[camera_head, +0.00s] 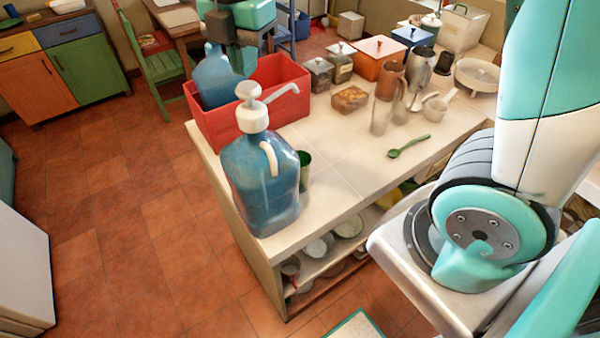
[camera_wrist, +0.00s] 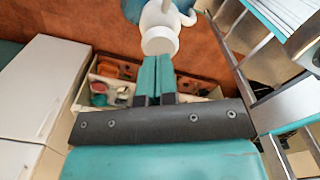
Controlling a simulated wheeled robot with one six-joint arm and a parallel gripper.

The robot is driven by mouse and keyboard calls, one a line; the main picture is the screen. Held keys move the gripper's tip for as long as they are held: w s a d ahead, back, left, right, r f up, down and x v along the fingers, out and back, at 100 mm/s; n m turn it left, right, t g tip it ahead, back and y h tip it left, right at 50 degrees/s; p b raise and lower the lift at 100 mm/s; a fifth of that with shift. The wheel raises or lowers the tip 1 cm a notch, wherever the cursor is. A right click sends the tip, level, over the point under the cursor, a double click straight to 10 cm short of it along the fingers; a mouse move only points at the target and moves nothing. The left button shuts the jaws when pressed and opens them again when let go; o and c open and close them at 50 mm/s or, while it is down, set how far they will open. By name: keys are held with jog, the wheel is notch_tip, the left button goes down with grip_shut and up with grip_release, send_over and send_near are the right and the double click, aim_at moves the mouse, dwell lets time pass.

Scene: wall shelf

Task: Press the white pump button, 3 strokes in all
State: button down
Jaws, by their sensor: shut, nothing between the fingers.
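The white pump button (camera_head: 248,91) tops a white pump with a long spout pointing right. The pump stands upright on a translucent blue jug (camera_head: 262,180) at the near left corner of the counter. My gripper (camera_head: 246,70) points down just above the button, its teal fingers closed together and empty. In the wrist view the shut fingertips (camera_wrist: 157,58) lie at the edge of the button (camera_wrist: 159,42). I cannot tell whether they touch it or hover a little above it.
A red crate (camera_head: 285,75) with another blue jug (camera_head: 213,80) stands just behind the pump. A green glass (camera_head: 304,165) is right of the jug. Jars, pitchers and a green spoon (camera_head: 409,146) lie farther right on the counter (camera_head: 345,175). Open floor lies left.

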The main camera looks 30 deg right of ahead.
aim_at(248, 85)
jog(key=shift+f+b, duration=1.4)
jog(key=shift+f, duration=0.75)
jog(key=shift+r, duration=0.15)
jog(key=shift+r+p, duration=2.05)
jog(key=shift+r, duration=0.05)
notch_tip(248, 85, up, 6)
jog(key=p, duration=0.5)
